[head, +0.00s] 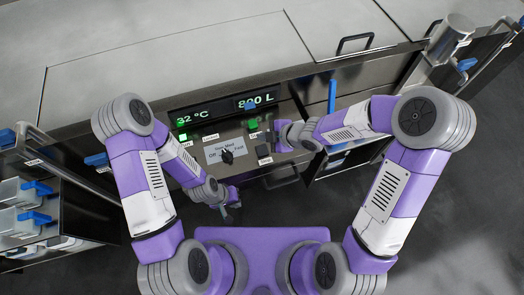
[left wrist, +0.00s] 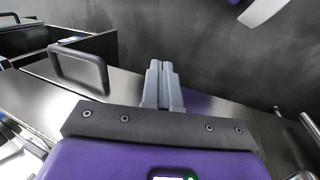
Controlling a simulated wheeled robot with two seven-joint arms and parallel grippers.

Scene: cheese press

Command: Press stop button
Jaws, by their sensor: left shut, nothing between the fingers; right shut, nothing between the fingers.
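The control panel (head: 243,139) has a green lit button (head: 182,137) at its left and another green button (head: 253,125) right of centre. A dark square button (head: 264,151) is below the second one, and a black knob (head: 227,156) is in the middle. The small labels are too blurred to tell which is the stop button. My left gripper (head: 230,208) is shut and empty, below the panel and apart from it; its closed fingers also show in the left wrist view (left wrist: 161,87). My right gripper (head: 283,136) is shut and empty at the panel's right side, near the dark button; contact is unclear.
The display (head: 222,105) above the buttons reads 32 °C and 800 L, with a blue part over it. A dark handle (head: 281,178) juts out below the panel. An open drawer or rack with blue-handled items (head: 35,218) stands at left. Metal lids (head: 170,62) lie behind.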

